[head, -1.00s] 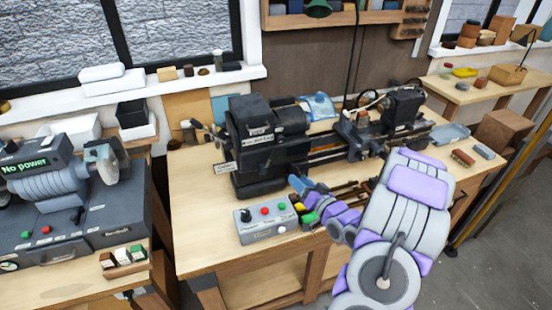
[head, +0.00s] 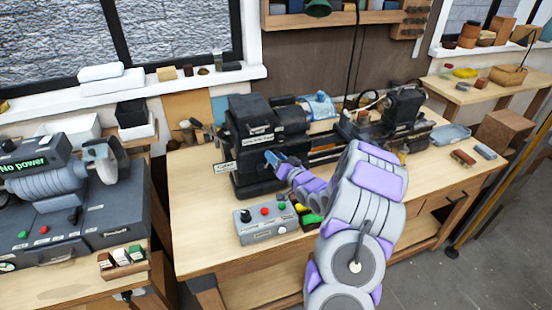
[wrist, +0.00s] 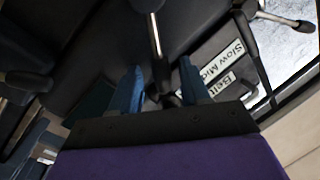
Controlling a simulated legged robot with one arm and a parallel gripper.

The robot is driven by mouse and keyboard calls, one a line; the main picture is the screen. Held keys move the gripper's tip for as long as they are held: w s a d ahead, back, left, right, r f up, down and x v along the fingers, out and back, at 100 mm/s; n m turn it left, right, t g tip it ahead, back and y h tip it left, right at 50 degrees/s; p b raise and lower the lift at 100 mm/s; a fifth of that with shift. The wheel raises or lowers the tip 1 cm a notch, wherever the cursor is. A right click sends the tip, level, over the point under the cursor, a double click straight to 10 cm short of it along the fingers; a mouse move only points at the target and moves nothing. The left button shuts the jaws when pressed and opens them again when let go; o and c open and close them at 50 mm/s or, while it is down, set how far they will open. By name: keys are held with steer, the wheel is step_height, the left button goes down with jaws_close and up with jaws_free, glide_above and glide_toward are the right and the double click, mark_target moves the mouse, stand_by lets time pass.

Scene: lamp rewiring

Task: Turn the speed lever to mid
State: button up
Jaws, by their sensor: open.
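The dark lathe headstock (head: 262,120) stands on the wooden bench, with white labels on its front. My gripper (head: 272,158) is in front of its lower front face in the head view. In the wrist view my gripper (wrist: 160,76) is open, its two blue fingers apart. A metal rod lever (wrist: 156,35) shows between and beyond the fingers; I cannot tell whether they touch it. Beside the right finger is a label reading "Slow Mid" (wrist: 222,62), partly cut off. Another lever (wrist: 285,20) with a dark knob is at upper right. I cannot tell which is the speed lever.
A grey control box (head: 265,222) with coloured buttons sits below my gripper on the bench. Small coloured blocks (head: 311,218) lie beside it. A machine with a "No power" display (head: 25,165) stands at left. The bench (head: 192,215) is clear left of the control box.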

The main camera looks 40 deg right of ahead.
steer(key=shift+w, duration=0.15)
jaws_close()
stand_by(0.4)
